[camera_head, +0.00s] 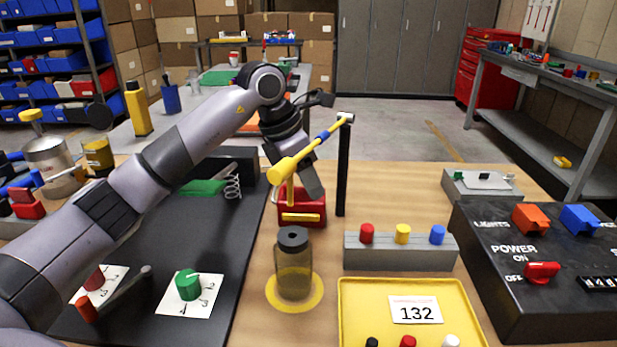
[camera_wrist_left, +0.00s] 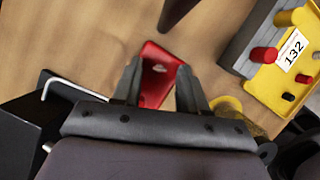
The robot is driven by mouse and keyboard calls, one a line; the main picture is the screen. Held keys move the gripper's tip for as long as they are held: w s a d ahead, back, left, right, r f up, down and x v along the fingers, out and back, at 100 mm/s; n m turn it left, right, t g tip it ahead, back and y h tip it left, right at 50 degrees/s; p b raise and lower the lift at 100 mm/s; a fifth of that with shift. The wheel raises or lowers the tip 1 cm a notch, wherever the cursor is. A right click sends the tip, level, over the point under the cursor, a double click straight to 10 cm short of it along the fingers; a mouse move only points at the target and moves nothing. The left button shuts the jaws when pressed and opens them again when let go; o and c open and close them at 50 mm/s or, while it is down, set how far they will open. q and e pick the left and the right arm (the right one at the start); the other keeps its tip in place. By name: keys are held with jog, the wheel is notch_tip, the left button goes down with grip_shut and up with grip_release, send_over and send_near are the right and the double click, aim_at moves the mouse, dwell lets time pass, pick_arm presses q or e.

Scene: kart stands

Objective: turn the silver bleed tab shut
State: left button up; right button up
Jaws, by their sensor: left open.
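My left gripper (camera_head: 300,180) reaches in from the left, pointing down over a red block (camera_head: 315,215), partly behind a yellow-handled tool (camera_head: 310,150). In the left wrist view my left gripper (camera_wrist_left: 160,82) is open, with the red block (camera_wrist_left: 152,95) showing between its fingers and nothing clamped. A small pale mark (camera_wrist_left: 158,68) shows on the red block; it may be the silver bleed tab, but it is too small to tell its angle. In the head view I cannot make out the tab. My right gripper is not in view.
A black post (camera_head: 343,170) stands just right of the block. A dark-lidded jar (camera_head: 293,270) stands in front on a yellow disc. To the right are a grey bar (camera_head: 400,255) with coloured pegs, a yellow tray (camera_head: 365,315) and a black switch panel (camera_head: 530,260).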

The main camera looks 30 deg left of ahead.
pick_arm(q)
grip_shut()
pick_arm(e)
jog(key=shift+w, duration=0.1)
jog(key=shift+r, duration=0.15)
pick_arm(q)
jog(key=shift+a+r+m+p, duration=0.1)
jog(key=shift+r+m+p, duration=0.05)
jog(key=shift+m+p, duration=0.3)
jog(key=shift+w+m+g+p, duration=0.1)
jog(key=shift+m+g+p, duration=0.3)
jog(key=shift+m+p, duration=0.25)
jog(key=shift+m+g+h, duration=0.3)
jog(key=shift+m, duration=0.5)
jog(key=shift+w+m+p, duration=0.1)
jog(key=shift+m+p, duration=0.2)
jog(key=shift+p, duration=0.05)
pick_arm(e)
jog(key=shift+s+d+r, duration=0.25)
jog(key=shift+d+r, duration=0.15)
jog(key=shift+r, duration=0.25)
